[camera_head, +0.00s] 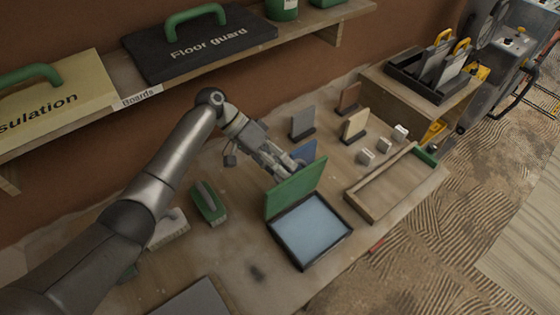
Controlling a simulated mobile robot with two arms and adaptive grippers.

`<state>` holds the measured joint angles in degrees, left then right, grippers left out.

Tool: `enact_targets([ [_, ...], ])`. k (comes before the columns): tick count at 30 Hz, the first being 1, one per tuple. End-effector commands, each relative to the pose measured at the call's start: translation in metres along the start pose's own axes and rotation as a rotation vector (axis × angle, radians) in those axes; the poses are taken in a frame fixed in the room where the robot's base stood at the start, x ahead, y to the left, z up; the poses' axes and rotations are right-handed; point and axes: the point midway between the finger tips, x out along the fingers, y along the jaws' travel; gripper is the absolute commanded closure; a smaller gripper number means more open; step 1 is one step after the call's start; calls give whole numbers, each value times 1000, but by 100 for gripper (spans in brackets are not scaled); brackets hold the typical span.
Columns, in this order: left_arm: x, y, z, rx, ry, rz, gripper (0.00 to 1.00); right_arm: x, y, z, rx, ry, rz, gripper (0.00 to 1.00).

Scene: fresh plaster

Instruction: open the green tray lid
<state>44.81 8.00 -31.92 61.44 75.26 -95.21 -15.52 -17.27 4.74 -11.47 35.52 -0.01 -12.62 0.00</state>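The green tray lid (296,190) stands raised and tilted up along the back edge of a dark-framed tray (322,260). The tray's inside shows a flat pale-blue surface (312,228). My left gripper (288,168) comes in from the upper left, just behind the lid's upper left edge. Its fingertips are close to the lid and partly hidden by it. I cannot tell whether they touch it, or whether they are apart or closed. My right gripper is out of view.
A green-and-grey block tool (209,203) lies left of the tray. A shallow wooden tray (388,184) is to the right, with small pale cubes (366,156) and upright sample boards (303,121) behind. A shelf (120,98) with boards overhangs the bench's back.

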Motion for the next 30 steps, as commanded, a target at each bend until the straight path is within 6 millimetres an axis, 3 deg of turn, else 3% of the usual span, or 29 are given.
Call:
enact_targets([
  [1,3,-5,6,-9,-14,-4,66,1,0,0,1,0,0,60],
  [17,-4,-3,4,-7,-9,-5,66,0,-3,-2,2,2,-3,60],
  [22,-30,-3,1,-7,-8,-8,66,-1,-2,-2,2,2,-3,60],
  [30,-77,-42,16,-10,-4,-3,66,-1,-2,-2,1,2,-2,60],
])
